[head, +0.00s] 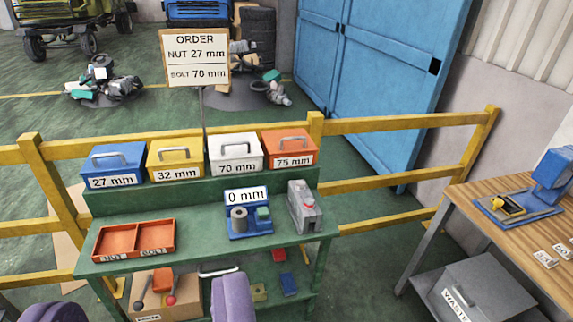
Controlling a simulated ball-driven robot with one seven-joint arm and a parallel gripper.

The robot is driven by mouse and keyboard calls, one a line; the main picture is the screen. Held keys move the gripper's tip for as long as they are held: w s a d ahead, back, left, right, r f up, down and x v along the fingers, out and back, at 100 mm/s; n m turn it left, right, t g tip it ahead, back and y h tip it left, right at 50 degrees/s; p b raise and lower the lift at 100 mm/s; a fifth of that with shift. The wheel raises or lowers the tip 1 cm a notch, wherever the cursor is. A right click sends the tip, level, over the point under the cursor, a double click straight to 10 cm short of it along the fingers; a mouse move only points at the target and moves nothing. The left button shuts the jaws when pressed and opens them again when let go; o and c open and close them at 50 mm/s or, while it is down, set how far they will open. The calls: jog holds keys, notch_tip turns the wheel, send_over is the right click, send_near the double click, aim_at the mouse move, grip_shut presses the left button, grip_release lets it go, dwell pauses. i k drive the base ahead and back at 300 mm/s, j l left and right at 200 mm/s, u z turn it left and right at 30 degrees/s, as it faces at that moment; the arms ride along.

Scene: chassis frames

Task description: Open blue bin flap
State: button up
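The blue bin (113,166) stands at the left end of the row on the green bench's raised back shelf. Its front label reads 27 mm. Its blue flap on top has a grey bar handle and looks shut. My gripper (146,306) shows only as two purple fingers at the bottom edge, wide apart. It is open, with nothing seen held between the fingers. The fingers appear nearer to me than the bench and well apart from the blue bin.
Yellow 32 mm (175,160), white 70 mm (235,153) and orange 75 mm (289,149) bins stand to the right. An orange NUT/BOLT tray (134,239), a gauge reading 0 mm (248,213) and a grey canister (304,208) occupy the bench. Yellow rails (400,123) run behind.

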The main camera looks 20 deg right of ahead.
aim_at(113, 151)
jog(key=i+j, duration=0.15)
jog(key=i, duration=0.4)
jog(key=i+j, duration=0.15)
jog(key=i, duration=0.4)
jog(key=i+j, duration=0.15)
jog(key=i, duration=0.4)
jog(key=i+j, duration=0.15)
jog(key=i, duration=0.35)
jog(key=u, duration=0.05)
